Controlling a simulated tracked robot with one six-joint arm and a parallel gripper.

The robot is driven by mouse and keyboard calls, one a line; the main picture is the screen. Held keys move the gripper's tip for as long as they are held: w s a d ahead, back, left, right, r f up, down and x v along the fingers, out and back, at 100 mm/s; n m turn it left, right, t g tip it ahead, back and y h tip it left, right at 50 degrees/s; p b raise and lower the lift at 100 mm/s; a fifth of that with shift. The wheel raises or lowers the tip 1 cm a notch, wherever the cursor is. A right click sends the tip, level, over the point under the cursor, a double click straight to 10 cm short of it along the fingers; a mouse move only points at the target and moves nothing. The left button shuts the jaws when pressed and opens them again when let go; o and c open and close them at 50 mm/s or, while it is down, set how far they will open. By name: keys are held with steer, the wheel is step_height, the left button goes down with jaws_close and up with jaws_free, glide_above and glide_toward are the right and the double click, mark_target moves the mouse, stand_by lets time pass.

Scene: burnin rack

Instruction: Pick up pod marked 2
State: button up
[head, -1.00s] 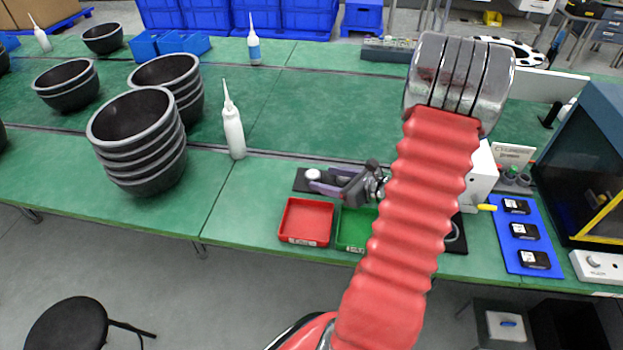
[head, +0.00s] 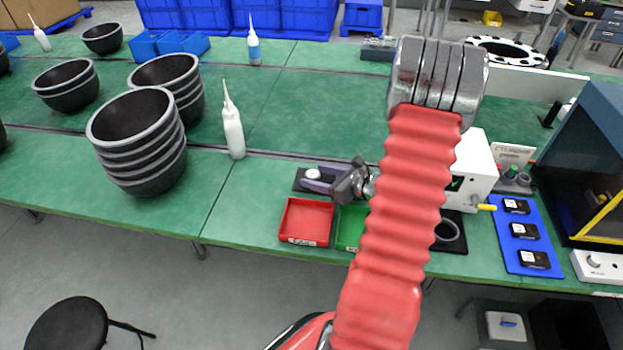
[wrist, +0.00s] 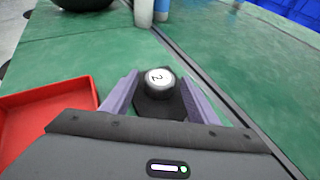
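The pod marked 2 (wrist: 159,79) has a white top with a "2" and a dark body, and stands on a dark base. In the head view its white top (head: 313,174) shows on a dark pad (head: 299,184) behind the red tray. My gripper (wrist: 159,86) is open, with one purple finger on each side of the pod. Narrow gaps seem to show between fingers and pod. In the head view my gripper (head: 319,180) is low at the pad. The pod's lower part is partly hidden.
A red tray (head: 306,221) and a green tray (head: 349,228) lie in front. A white machine (head: 474,165) and a blue mat (head: 540,262) with labelled black boxes are at the right. A white bottle (head: 233,132) and stacked bowls (head: 142,150) stand left. The bench between bottle and red tray is clear.

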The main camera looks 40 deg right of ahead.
mark_target(318, 177)
steer(key=c, duration=1)
steer(key=shift+r, duration=0.1)
step_height(318, 177, up, 10)
steer(key=shift+f, duration=0.1)
stand_by(0.3)
